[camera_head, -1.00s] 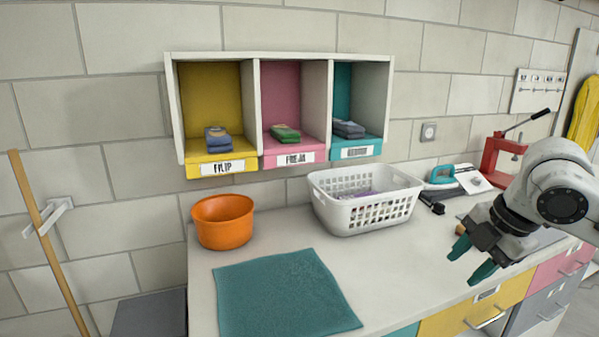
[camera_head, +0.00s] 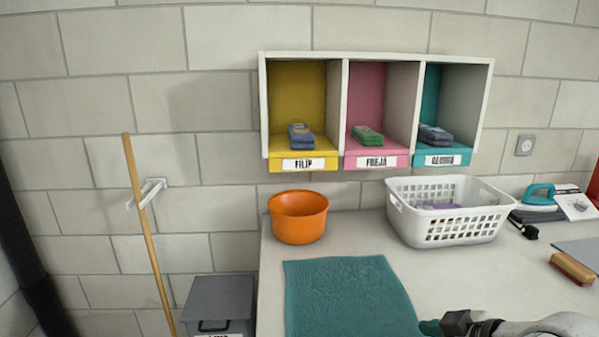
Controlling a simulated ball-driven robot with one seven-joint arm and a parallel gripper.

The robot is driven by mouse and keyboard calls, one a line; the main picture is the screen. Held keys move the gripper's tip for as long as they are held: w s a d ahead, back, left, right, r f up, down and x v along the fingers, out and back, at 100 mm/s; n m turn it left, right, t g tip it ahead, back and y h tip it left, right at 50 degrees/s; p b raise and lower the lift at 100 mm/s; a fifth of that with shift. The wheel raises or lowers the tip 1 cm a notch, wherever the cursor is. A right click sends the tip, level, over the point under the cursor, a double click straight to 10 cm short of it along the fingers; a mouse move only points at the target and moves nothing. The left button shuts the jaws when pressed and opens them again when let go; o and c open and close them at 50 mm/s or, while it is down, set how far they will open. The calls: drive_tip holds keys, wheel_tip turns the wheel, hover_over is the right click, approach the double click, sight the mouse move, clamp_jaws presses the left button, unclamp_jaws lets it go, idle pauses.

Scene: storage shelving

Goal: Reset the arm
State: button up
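My gripper (camera_head: 432,327) is at the bottom edge of the view, right of centre. My white arm (camera_head: 545,326) reaches in from the lower right, low in the picture over the front of the counter (camera_head: 470,275).
An orange bowl (camera_head: 298,217) and a white laundry basket (camera_head: 398,207) stand at the back. Above hangs a cubby shelf (camera_head: 262,105) with folded cloths. A brush (camera_head: 572,268) and teal iron (camera_head: 538,193) are right. A grey bin (camera_head: 217,300) and wooden pole (camera_head: 143,215) are left.

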drive_tip(key=s+f+m+g+h, duration=0.25)
drive_tip(key=s+f+m, duration=0.25)
drive_tip(key=s+f, duration=0.9)
drive_tip(key=s+d+f+m+g+h, duration=0.1)
drive_tip(key=s+d+f+m+g, duration=0.1)
drive_tip(key=s, duration=0.6)
drive_tip(key=s+d+f+m+g+h, duration=0.2)
drive_tip(key=s+d+f, duration=0.2)
drive_tip(key=s+f, duration=0.3)
drive_tip(key=shift+s+f+g, duration=0.3)
drive_tip(key=shift+s+g, duration=0.05)
drive_tip(key=shift+s, duration=0.65)
